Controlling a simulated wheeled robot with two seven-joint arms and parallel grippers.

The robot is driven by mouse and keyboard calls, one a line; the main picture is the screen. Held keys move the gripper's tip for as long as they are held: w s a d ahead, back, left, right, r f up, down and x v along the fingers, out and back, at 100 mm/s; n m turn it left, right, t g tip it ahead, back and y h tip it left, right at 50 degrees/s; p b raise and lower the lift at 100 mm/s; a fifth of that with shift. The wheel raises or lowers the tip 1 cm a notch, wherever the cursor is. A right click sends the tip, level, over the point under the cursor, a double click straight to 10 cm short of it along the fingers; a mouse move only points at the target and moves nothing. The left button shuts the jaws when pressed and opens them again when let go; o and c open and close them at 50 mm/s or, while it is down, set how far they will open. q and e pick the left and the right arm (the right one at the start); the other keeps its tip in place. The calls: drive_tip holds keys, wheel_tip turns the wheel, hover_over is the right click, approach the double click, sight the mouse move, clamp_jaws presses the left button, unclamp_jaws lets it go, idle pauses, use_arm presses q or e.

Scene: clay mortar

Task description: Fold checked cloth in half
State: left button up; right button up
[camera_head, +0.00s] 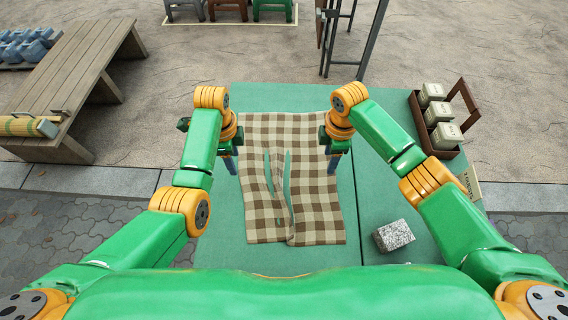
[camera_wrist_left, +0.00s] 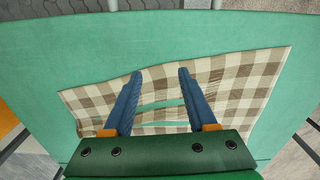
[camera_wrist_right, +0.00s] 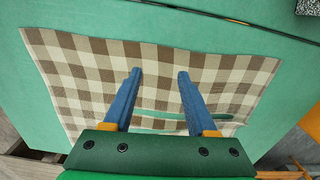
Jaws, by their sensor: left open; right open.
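The brown and cream checked cloth (camera_head: 262,215) lies spread on the green table (camera_head: 300,97), with a ridge or fold down its middle. Two narrow green strips show in the middle of the cloth; whether they are gaps onto the table I cannot tell. My left gripper (camera_head: 231,165) is open at the cloth's left edge, and the cloth (camera_wrist_left: 245,75) also shows in the left wrist view around its blue fingers (camera_wrist_left: 160,72). My right gripper (camera_head: 334,163) is open by the cloth's right edge; in the right wrist view its fingers (camera_wrist_right: 158,72) are over the cloth (camera_wrist_right: 85,75). Both are empty.
A speckled grey stone block (camera_head: 393,236) lies on the table right of the cloth. A brown carrier (camera_head: 415,122) with pale containers stands at the table's back right. A wooden bench (camera_head: 75,70) is off to the left. The table is clear in front of the cloth.

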sight(238, 170)
use_arm(q)
wheel_tip(238, 170, down, 3)
drive_tip(key=shift+w+d+r, duration=0.1)
use_arm(e)
wheel_tip(238, 170, down, 3)
drive_tip(key=shift+d+r, duration=0.1)
use_arm(q)
drive_tip(key=shift+w+f, duration=0.15)
drive_tip(key=shift+f, duration=0.35)
use_arm(e)
drive_tip(key=shift+w+f, duration=0.2)
drive_tip(key=shift+f, duration=0.35)
drive_tip(key=shift+r, duration=0.1)
use_arm(q)
drive_tip(key=shift+r, duration=0.1)
use_arm(e)
drive_tip(key=shift+s, duration=0.1)
use_arm(q)
drive_tip(key=shift+f+b, duration=0.3)
use_arm(e)
drive_tip(key=shift+f, duration=0.25)
use_arm(q)
drive_tip(key=shift+r, duration=0.15)
use_arm(e)
drive_tip(key=shift+r, duration=0.15)
use_arm(q)
drive_tip(key=shift+f, duration=0.2)
clamp_jaws()
use_arm(e)
clamp_jaws()
